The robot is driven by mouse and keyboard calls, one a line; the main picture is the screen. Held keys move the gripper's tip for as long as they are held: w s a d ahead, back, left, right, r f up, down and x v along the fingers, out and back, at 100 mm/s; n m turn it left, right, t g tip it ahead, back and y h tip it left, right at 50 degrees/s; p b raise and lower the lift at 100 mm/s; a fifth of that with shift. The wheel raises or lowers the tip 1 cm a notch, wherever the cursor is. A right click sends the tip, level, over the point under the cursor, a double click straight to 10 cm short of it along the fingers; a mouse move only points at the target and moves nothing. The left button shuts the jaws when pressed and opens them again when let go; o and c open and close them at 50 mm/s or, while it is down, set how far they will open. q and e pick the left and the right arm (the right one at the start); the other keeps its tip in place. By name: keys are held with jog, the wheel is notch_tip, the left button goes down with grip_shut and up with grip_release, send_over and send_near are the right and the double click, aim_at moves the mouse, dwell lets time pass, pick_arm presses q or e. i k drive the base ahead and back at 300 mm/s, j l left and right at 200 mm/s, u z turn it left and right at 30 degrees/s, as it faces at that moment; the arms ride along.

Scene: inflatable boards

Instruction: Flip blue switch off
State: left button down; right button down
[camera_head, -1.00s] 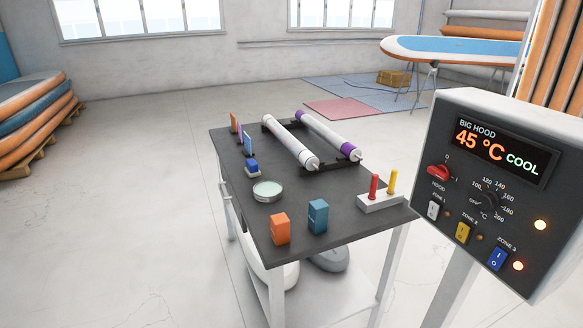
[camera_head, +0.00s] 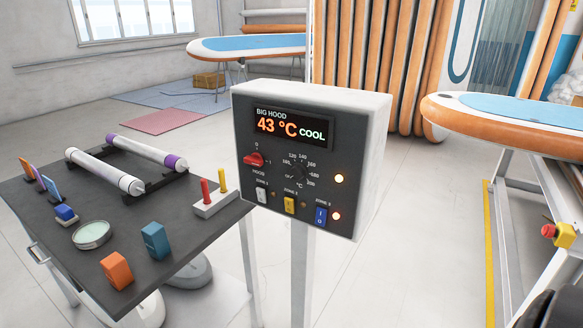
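The blue switch (camera_head: 321,216) is a small rocker under the ZONE 3 label, at the lower right of the control box's dark front panel (camera_head: 270,170). The switch's exact tilt is too small to tell. A yellow switch (camera_head: 290,205) and a white switch (camera_head: 262,195) sit to its left. A red rotary knob (camera_head: 254,159) is above them. The display (camera_head: 290,126) reads BIG HOOD 43 °C COOL. Neither of my grippers is in view.
A dark-topped table (camera_head: 190,262) stands left of the box, holding rollers (camera_head: 105,171), an orange block (camera_head: 117,270), a blue block (camera_head: 155,240) and a round dish (camera_head: 92,235). A board on a stand (camera_head: 500,120) is at right. Floor between box and stand is open.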

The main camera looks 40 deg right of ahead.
aim_at(321, 217)
jog(key=z, duration=1.4)
